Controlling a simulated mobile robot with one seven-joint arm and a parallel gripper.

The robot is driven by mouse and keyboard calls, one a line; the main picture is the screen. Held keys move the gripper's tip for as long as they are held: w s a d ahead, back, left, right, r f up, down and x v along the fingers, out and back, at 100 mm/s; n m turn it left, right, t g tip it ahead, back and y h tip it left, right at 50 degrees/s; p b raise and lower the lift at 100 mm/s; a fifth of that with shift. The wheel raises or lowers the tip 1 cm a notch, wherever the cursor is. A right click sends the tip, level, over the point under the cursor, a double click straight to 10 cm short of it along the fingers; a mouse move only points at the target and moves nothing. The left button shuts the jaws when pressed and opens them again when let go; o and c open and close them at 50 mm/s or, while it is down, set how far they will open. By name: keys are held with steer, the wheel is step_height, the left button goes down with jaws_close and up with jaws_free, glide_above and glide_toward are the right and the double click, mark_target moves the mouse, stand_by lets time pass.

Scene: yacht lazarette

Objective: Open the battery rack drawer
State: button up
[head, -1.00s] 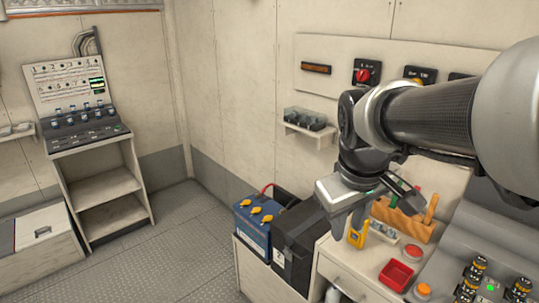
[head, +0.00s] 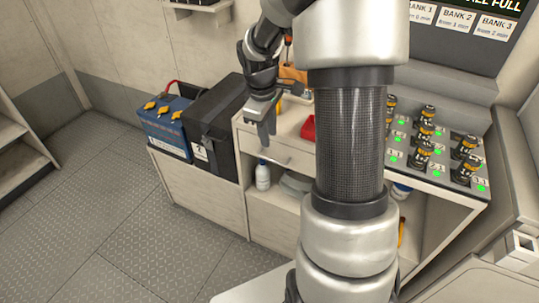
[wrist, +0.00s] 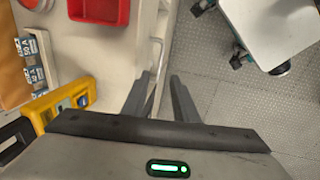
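The pale drawer front (head: 295,165) sits under the bench top, beside the black battery box, and looks shut. Its thin bar handle (head: 273,156) runs along the front. My gripper (head: 268,136) points down at the drawer's front edge, just above the handle. In the wrist view my gripper (wrist: 161,95) is open, with one finger on each side of the handle (wrist: 155,70). The fingers do not look closed on it. My arm hides the right part of the drawer in the head view.
A red tray (head: 308,128) and a yellow meter (wrist: 66,105) lie on the bench top. A blue battery (head: 165,130) and black box (head: 212,122) stand to the left. A white bottle (head: 263,176) stands on the shelf below.

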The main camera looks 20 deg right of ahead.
steer(key=b, duration=0.2)
glide_toward(271, 154)
steer(key=s+f, duration=0.1)
steer(key=f, duration=0.2)
steer(key=s+f, duration=0.1)
steer(key=f, duration=0.1)
steer(key=shift+s+a+f, duration=0.25)
steer(key=shift+s, duration=0.15)
jaws_close()
stand_by(0.8)
